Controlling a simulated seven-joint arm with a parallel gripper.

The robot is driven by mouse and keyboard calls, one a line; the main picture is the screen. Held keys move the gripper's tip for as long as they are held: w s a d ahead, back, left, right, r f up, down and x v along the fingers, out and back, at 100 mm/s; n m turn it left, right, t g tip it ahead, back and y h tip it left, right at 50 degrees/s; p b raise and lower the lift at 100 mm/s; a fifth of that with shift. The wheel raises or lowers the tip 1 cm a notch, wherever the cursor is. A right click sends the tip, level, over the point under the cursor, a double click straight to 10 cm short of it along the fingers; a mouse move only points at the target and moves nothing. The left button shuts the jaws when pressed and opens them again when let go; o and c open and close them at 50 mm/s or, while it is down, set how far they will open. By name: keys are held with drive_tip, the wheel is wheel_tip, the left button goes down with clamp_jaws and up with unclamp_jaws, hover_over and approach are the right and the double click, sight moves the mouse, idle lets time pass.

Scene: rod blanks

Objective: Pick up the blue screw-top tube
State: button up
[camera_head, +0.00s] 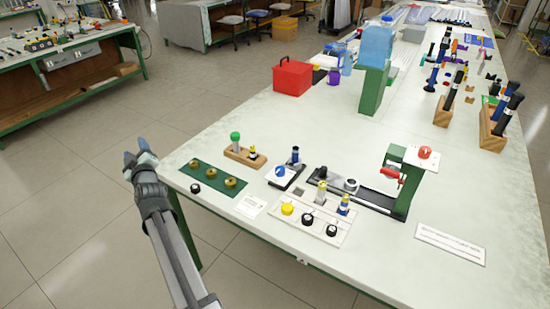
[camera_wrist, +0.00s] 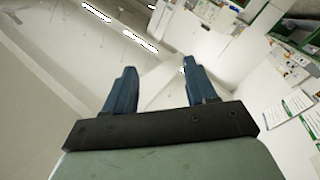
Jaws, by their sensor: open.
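A small upright tube with a blue body and a pale top (camera_head: 344,205) stands at the right end of a white tray (camera_head: 303,231) near the table's front. A second small dark-blue upright piece (camera_head: 295,156) stands behind a white-topped device with a blue knob (camera_head: 280,172). I cannot tell for sure which is the screw-top tube. My gripper (camera_head: 137,150) is open and empty, left of the table edge and well away from both. In the wrist view, the fingers (camera_wrist: 159,68) point at walls and ceiling lights, with no tube in sight.
A green mat (camera_head: 204,172) with brass rings lies at the table's left corner. A wooden block (camera_head: 246,159) holds a green-capped tube. A green-framed press (camera_head: 405,185) stands right of the tray. A red box (camera_head: 292,78) sits farther back.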

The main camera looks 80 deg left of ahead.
drive_tip(key=w+f+m+t, duration=0.1)
drive_tip(key=w+m+t, duration=0.15)
drive_tip(key=w, duration=1.15)
drive_tip(key=m+t+h, duration=0.4)
drive_tip(key=m, duration=0.5)
approach(295, 148)
drive_tip(key=x, duration=0.4)
drive_tip(key=f+x, duration=0.1)
drive_tip(key=x, duration=0.1)
drive_tip(key=shift+w+a+f, duration=0.1)
drive_tip(key=shift+w, duration=0.2)
drive_tip(key=shift+x, duration=2.7)
drive_tip(key=shift+s, duration=0.15)
clamp_jaws()
